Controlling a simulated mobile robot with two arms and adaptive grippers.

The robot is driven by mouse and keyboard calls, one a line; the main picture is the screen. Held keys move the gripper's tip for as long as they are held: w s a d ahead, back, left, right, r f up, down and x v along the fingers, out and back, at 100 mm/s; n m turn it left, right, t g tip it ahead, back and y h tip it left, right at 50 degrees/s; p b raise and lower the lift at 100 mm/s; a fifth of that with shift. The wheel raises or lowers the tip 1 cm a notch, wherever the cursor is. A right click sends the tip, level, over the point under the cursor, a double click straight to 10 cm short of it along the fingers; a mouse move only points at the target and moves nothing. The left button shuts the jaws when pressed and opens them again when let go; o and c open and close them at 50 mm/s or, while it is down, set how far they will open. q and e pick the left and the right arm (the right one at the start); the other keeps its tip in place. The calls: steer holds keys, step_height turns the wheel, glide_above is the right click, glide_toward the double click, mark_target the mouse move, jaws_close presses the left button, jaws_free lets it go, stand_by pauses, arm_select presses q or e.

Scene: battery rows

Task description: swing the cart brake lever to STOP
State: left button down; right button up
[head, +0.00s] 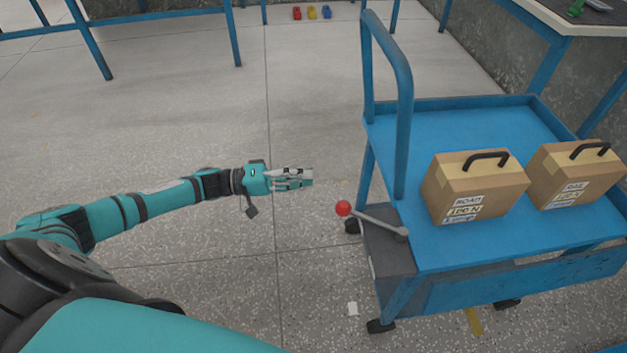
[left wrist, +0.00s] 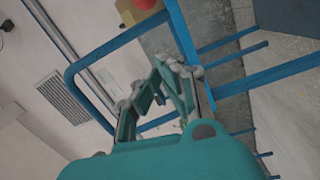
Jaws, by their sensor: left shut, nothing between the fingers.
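The cart (head: 440,258) is blue with a tall push handle and stands at the right of the head view. Its brake lever (head: 378,221) is a grey rod with a red ball knob (head: 343,208). The lever pivots over a dark grey box at the cart's near left corner, and the knob points left, out past the cart's edge. No STOP mark can be read. My left gripper (head: 308,178) is shut and empty, left of the knob and a little farther back, apart from it. In the left wrist view the knob (left wrist: 146,3) shows at the top edge. My right gripper is out of view.
The cart's blue push handle (head: 404,120) rises just right of my left gripper. Open floor lies left of the cart. Blue-legged tables stand behind.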

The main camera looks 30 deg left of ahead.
arm_select(q)
steer(key=f+b+x, duration=0.1)
steer(key=x, duration=0.8)
steer(key=s, duration=0.4)
steer(key=shift+d, duration=0.15)
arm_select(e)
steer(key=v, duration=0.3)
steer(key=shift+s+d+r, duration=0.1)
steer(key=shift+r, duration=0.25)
arm_select(q)
steer(key=shift+r, duration=0.1)
